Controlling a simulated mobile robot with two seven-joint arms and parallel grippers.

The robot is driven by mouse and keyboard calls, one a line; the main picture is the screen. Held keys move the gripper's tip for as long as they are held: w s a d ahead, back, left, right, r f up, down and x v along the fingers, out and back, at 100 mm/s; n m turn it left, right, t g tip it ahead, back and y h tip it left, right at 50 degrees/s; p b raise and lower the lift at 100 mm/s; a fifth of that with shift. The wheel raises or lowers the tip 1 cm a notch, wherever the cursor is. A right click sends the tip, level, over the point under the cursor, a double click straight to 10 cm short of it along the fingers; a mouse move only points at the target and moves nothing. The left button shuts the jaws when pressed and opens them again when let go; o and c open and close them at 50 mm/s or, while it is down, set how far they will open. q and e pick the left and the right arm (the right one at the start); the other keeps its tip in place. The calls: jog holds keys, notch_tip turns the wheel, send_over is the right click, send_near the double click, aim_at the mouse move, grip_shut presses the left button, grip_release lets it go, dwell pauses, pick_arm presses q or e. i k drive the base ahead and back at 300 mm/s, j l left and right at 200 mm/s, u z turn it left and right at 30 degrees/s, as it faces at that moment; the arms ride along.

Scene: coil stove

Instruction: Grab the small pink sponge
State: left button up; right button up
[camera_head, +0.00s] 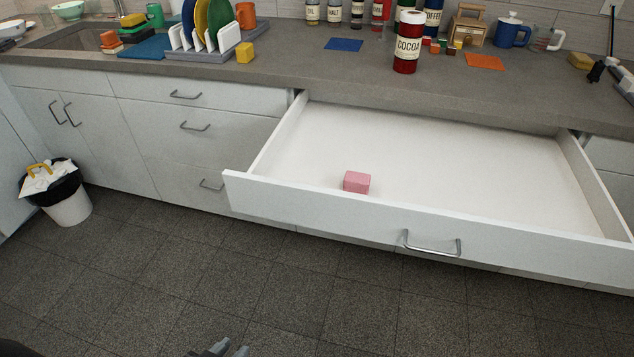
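The small pink sponge (356,182) lies on the white floor of an open, pulled-out drawer (430,150), close to the inside of its front panel. Nothing else shows in the drawer. My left gripper (230,349) only just shows at the bottom edge of the head view, over the dark floor, well below and apart from the drawer and sponge. Only its fingertips show, so I cannot tell whether it is open or shut. My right gripper is not in view.
The drawer front (430,233) with its metal handle (431,247) juts out over the tiled floor. The grey counter (300,70) above holds a cocoa jar (407,42), a dish rack (205,50) and a yellow sponge (245,52). A trash bin (68,208) stands at left. The floor ahead is clear.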

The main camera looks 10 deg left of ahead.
aim_at(355, 181)
jog(key=i+j+u, duration=0.5)
jog(key=j, duration=0.2)
jog(key=i+j, duration=0.4)
jog(key=j, duration=0.25)
jog(key=i+z, duration=0.1)
jog(key=z, duration=0.3)
jog(key=j+z, duration=0.1)
jog(key=z, duration=0.35)
jog(key=i+j+z, duration=0.1)
jog(key=z, duration=0.3)
